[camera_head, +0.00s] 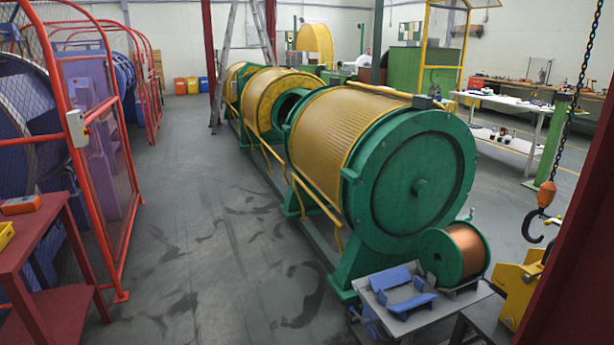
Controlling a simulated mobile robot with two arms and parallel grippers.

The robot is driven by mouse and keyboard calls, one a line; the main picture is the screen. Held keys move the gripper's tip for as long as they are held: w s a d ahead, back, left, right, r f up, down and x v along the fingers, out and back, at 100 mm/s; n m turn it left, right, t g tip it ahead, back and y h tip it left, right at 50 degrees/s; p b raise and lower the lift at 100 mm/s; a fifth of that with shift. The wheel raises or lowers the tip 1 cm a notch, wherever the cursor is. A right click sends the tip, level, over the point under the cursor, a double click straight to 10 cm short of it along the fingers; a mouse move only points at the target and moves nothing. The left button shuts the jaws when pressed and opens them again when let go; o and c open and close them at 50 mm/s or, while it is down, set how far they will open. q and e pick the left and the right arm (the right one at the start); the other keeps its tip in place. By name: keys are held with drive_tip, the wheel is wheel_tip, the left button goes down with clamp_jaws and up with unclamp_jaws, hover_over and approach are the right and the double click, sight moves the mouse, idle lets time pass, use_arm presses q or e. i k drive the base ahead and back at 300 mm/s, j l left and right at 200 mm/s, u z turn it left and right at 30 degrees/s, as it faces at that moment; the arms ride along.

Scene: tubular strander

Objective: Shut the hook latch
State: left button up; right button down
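A dark crane hook (532,228) hangs at the right of the head view, in front of the white bench area. It hangs below an orange block (546,194) on a dark chain (577,100) that runs up out of the picture. The hook looks empty. Its latch is too small to make out, so I cannot tell whether it is open or shut. Neither of my grippers is in view.
A yellow metal fixture (520,288) stands below the hook, beside a dark red post (575,250). Left of it are a copper wire spool (440,256) and a grey cart (455,306) with a blue cradle (402,291). The large green and yellow strander (330,135) fills the middle. The floor (190,230) at left-centre is clear.

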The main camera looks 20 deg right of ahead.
sight(558, 221)
drive_tip(key=i+l+z, duration=0.1)
drive_tip(key=z, duration=0.35)
drive_tip(key=i+j+z, duration=0.1)
drive_tip(key=i+z, duration=0.45)
drive_tip(key=z, duration=0.4)
drive_tip(key=i+j+z, duration=0.2)
drive_tip(key=z, duration=0.25)
